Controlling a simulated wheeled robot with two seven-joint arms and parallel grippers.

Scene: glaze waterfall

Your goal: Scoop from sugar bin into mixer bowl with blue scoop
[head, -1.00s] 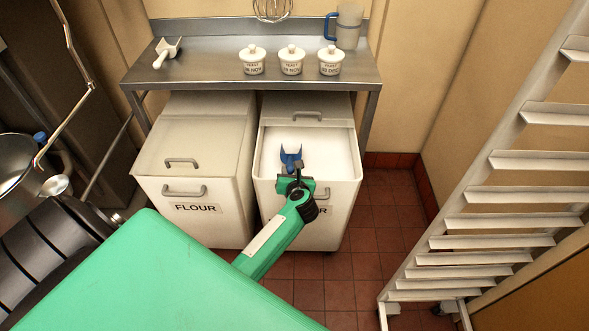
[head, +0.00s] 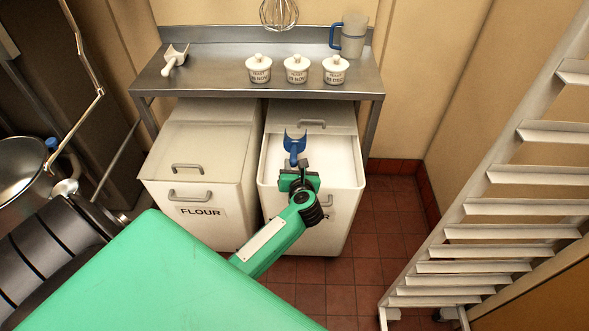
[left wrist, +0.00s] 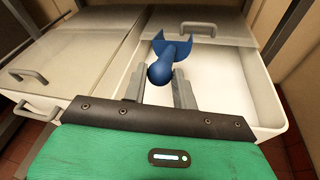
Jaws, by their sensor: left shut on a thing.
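The blue scoop (head: 295,147) is held by my left gripper (head: 300,168) above the open sugar bin (head: 350,200), whose label is mostly hidden behind my arm. The bin holds white sugar (head: 335,155). In the left wrist view, the scoop (left wrist: 170,47) points away from me, its handle end between the fingers (left wrist: 160,88), over the white sugar (left wrist: 220,75). I cannot tell whether the scoop touches the sugar or holds any. The mixer bowl (head: 25,165) is a metal bowl at the left edge, partly cut off. My right gripper is not in view.
A closed flour bin (head: 200,190) stands left of the sugar bin. A steel table (head: 215,80) behind carries a white scoop (head: 175,58), lidded yeast pots (head: 297,70) and a jug (head: 353,38). A tall rack (head: 500,205) stands at right.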

